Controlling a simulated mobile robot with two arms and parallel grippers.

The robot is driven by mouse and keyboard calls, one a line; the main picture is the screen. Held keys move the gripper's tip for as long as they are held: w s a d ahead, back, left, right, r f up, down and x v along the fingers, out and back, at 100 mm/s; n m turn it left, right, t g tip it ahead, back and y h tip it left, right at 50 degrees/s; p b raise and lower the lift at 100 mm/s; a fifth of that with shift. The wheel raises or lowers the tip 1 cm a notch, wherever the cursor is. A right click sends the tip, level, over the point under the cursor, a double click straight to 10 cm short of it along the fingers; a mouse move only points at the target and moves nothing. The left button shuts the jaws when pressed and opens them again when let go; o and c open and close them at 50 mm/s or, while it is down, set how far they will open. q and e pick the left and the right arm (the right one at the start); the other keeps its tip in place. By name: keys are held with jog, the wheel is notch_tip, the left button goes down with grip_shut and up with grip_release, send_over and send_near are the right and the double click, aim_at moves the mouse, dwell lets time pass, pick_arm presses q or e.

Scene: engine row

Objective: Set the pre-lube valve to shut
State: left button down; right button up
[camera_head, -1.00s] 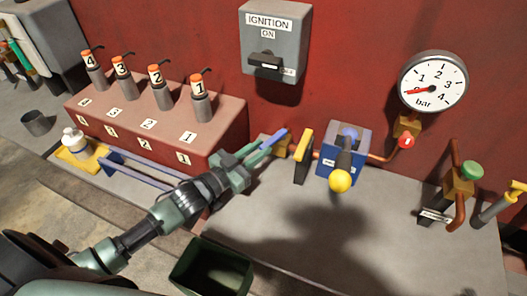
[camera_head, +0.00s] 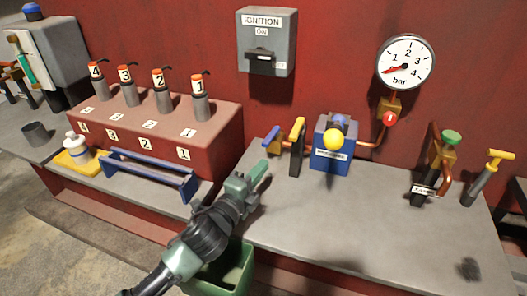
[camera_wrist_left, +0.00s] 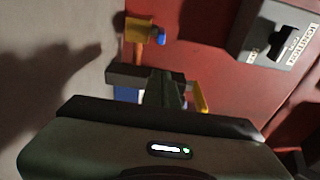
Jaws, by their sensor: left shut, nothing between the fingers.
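My left gripper (camera_head: 258,174) is shut and empty in the head view, over the grey bench in front of the handles. A blue handle (camera_head: 270,138) and an upright yellow handle (camera_head: 298,130) on a dark plate stand just beyond it, apart from the fingers. Beside them is a blue box (camera_head: 330,160) with a yellow-balled lever (camera_head: 333,140); its white label is too small to read surely. I cannot tell which part is the pre-lube valve. In the left wrist view the fingers (camera_wrist_left: 168,88) partly hide these fittings. My right gripper is not in view.
A gauge (camera_head: 406,62) reads near zero. A green-capped valve (camera_head: 447,140) and a yellow T-handle (camera_head: 490,170) stand at right. A red block (camera_head: 215,145) with numbered levers and a blue rack (camera_head: 150,175) stand at left. A green bin (camera_head: 235,270) is in front.

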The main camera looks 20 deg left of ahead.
aim_at(265, 145)
pick_arm(q)
jog(key=w, duration=0.3)
jog(key=w+a, duration=0.1)
jog(key=w, duration=0.2)
jog(key=w+a+p, duration=0.1)
jog(key=w, duration=0.2)
jog(key=shift+w, duration=0.4)
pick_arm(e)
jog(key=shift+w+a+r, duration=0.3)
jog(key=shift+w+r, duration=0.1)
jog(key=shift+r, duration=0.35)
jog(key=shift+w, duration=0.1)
